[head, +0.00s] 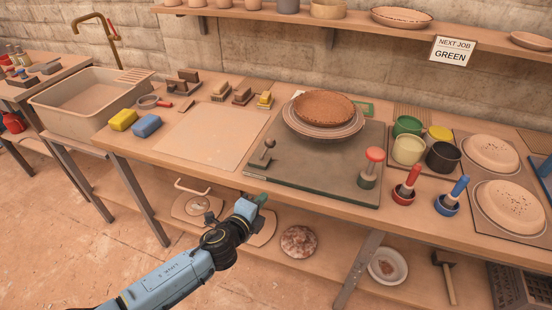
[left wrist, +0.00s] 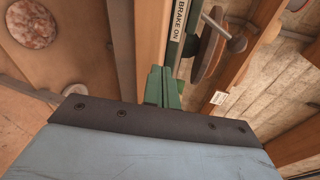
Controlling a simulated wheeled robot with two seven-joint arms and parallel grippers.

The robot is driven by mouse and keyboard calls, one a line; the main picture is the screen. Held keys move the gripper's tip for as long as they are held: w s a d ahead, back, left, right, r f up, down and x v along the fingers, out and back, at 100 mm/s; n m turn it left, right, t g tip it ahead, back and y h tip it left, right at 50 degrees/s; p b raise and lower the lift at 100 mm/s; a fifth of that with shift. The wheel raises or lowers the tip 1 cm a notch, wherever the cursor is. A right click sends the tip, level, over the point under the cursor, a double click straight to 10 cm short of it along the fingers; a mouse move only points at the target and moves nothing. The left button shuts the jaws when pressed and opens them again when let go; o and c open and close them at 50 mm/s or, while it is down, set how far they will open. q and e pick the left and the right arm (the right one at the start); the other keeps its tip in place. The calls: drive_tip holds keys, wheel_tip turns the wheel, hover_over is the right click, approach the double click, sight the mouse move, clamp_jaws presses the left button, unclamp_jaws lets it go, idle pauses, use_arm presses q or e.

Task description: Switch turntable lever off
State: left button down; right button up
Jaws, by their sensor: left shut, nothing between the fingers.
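The turntable has a dark base plate (head: 320,177) on the bench, with a brown round disc (head: 324,106) on top. A grey lever (head: 265,152) stands on the front left of the base, tilted. A red mushroom knob (head: 374,155) stands on its right part. My left gripper (head: 262,198), with green fingers, is shut and empty in front of the bench edge, below and apart from the lever. In the left wrist view the shut fingers (left wrist: 162,86) point toward the base's edge, where a label (left wrist: 180,20) reads "BRAKE ON". My right gripper is not in view.
A pale board (head: 200,135) lies to the left. The lower shelf holds a speckled disc (head: 298,242). A sign (head: 453,51) reads "NEXT JOB GREEN".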

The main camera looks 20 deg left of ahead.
sight(266, 150)
use_arm(q)
wheel_tip(266, 150, up, 8)
drive_tip(key=w+d+m+t+h, duration=0.1)
drive_tip(key=d+m+t, duration=0.1)
drive_tip(key=m, duration=0.1)
drive_tip(key=shift+w+d+r+h, duration=0.2)
drive_tip(key=shift+d+h, duration=0.1)
drive_tip(key=shift+d, duration=0.05)
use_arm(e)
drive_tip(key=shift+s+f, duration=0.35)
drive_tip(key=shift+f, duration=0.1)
use_arm(q)
drive_tip(key=b+x, duration=0.1)
drive_tip(key=x, duration=0.9)
drive_tip(key=shift+w+b, duration=0.2)
drive_tip(key=shift+b, duration=0.2)
drive_tip(key=a, duration=0.2)
drive_tip(key=s+a+r+p, duration=0.1)
drive_tip(key=shift+a+r, duration=0.1)
drive_tip(key=shift+a, duration=0.3)
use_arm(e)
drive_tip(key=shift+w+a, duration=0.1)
